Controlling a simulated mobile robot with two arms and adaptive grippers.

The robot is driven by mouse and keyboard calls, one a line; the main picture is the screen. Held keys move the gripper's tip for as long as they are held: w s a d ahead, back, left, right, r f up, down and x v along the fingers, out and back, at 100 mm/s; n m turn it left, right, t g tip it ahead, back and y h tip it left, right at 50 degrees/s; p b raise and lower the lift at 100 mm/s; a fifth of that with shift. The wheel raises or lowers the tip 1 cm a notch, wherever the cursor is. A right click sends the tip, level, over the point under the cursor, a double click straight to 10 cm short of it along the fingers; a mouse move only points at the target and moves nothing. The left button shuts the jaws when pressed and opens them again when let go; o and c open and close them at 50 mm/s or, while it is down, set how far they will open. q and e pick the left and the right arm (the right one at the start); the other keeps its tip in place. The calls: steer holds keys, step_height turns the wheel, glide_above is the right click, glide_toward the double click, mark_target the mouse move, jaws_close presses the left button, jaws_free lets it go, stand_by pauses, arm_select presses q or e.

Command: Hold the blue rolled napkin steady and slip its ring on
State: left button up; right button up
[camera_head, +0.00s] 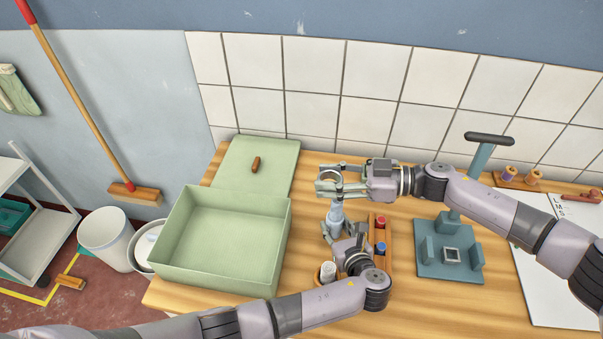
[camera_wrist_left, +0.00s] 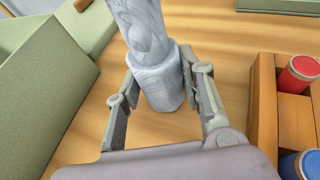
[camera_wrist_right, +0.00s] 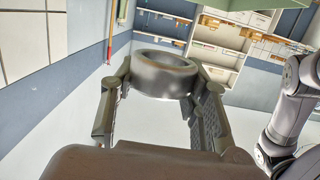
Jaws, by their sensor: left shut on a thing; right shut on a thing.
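The light-blue rolled napkin (camera_head: 337,215) stands upright on the table. My left gripper (camera_head: 334,232) is shut on its lower part. In the left wrist view the napkin (camera_wrist_left: 162,85) has a thicker, wrapped lower section between the two fingers, and its top is out of frame. My right gripper (camera_head: 332,181) is shut on a grey metal ring (camera_head: 329,177). The ring is above the napkin's upper end in the head view, and the napkin does not visibly pass through it. In the right wrist view the ring (camera_wrist_right: 163,74) sits between the fingertips.
A wooden rack (camera_head: 388,262) with red and blue rolls stands right of the napkin. A white roll (camera_head: 327,272) is in front. A large open green box (camera_head: 187,268) and its lid (camera_head: 272,163) are left. A teal press (camera_head: 450,262) stands under my right arm.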

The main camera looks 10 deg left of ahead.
mark_target(337, 203)
steer(key=shift+w+d+f, duration=0.1)
steer(key=shift+w+d, duration=0.15)
steer(key=shift+d, duration=0.3)
steer(key=shift+w+d, duration=0.2)
steer(key=shift+d, duration=0.3)
steer(key=shift+f, duration=0.1)
steer(key=shift+f, duration=2)
steer(key=shift+f, duration=0.3)
steer(key=shift+f, duration=0.7)
steer(key=shift+f, duration=0.25)
steer(key=shift+f, duration=1.25)
